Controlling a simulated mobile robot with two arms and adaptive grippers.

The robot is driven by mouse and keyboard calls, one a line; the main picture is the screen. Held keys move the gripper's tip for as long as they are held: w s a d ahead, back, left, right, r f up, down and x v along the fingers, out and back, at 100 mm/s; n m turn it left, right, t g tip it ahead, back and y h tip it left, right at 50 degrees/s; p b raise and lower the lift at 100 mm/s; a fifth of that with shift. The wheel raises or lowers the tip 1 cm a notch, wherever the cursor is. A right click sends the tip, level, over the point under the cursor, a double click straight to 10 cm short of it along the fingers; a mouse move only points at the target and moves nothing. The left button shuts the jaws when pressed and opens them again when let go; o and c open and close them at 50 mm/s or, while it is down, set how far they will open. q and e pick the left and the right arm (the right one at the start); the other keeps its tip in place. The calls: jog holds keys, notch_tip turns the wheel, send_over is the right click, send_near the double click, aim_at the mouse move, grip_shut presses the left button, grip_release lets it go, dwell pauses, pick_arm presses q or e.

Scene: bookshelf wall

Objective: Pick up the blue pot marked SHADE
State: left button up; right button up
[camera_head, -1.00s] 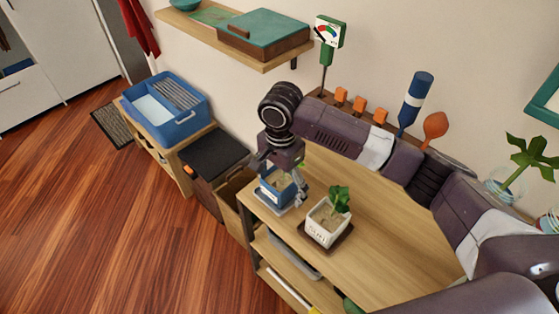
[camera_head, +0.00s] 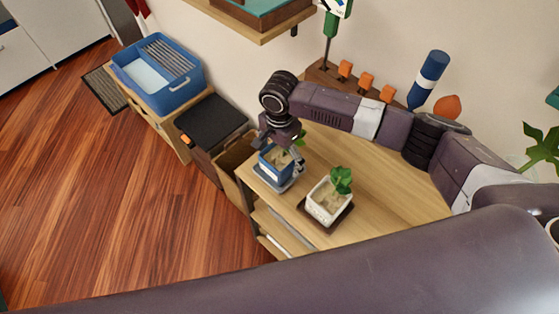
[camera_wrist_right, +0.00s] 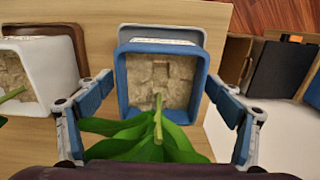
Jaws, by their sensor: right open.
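The blue pot (camera_head: 268,169) stands on a grey saucer (camera_head: 288,186) at the near left end of the wooden shelf top. Its marking is not readable. In the right wrist view the blue pot (camera_wrist_right: 123,84) is upright, with pale soil and a green plant (camera_wrist_right: 150,140). My right gripper (camera_head: 284,150) is at the pot from above. In the right wrist view the open gripper (camera_wrist_right: 159,88) has one finger on each side of the pot, close to its walls; I cannot tell whether they touch. My left gripper is not in view.
A white pot (camera_head: 325,207) with a plant stands on a dark saucer (camera_head: 340,222) right of the blue pot. A tool rack (camera_head: 325,75) lines the wall behind. A blue crate (camera_head: 178,92) and a black-topped box (camera_head: 212,122) stand left. The shelf top (camera_head: 385,195) is clear on the right.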

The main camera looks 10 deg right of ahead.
jog(key=shift+s, duration=0.1)
jog(key=shift+c, duration=0.3)
jog(key=c, duration=1)
jog(key=shift+r, duration=0.1)
jog(key=c, duration=0.6)
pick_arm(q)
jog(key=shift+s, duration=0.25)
pick_arm(e)
jog(key=shift+c, duration=0.2)
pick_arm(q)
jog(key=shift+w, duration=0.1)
pick_arm(e)
jog(key=shift+r, duration=0.1)
